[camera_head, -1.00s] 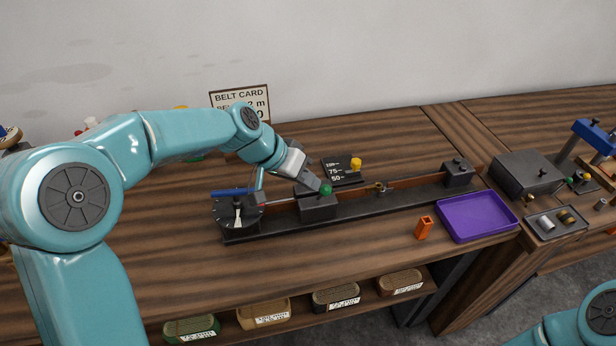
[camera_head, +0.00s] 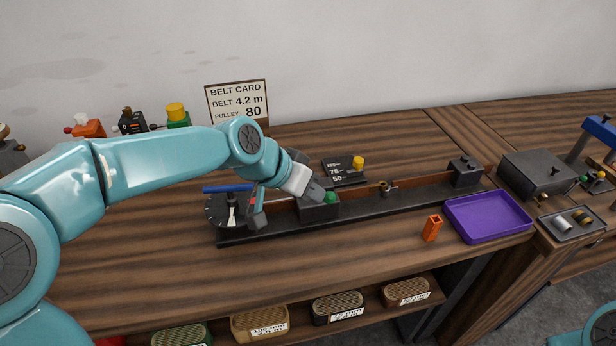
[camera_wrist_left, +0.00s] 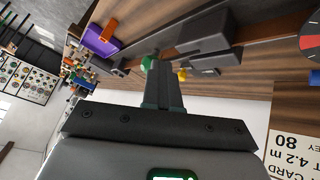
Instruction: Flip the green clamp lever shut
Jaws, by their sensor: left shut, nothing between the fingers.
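The green knob of the clamp lever (camera_head: 331,198) sits at the top right of a dark block (camera_head: 318,213) on the long black rail. Most of the lever is hidden behind my gripper. My left gripper (camera_head: 319,194) is shut and empty, its fingertips right beside the green knob on its left. In the left wrist view the shut fingers (camera_wrist_left: 162,80) point at the rail, and the green knob (camera_wrist_left: 148,63) shows just left of their tips. I cannot tell whether they touch it.
A dial with a blue bar (camera_head: 228,189) stands at the rail's left end. A purple tray (camera_head: 488,217) and an orange piece (camera_head: 432,228) lie to the right. A dark scale plate with a yellow knob (camera_head: 358,162) is behind the rail.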

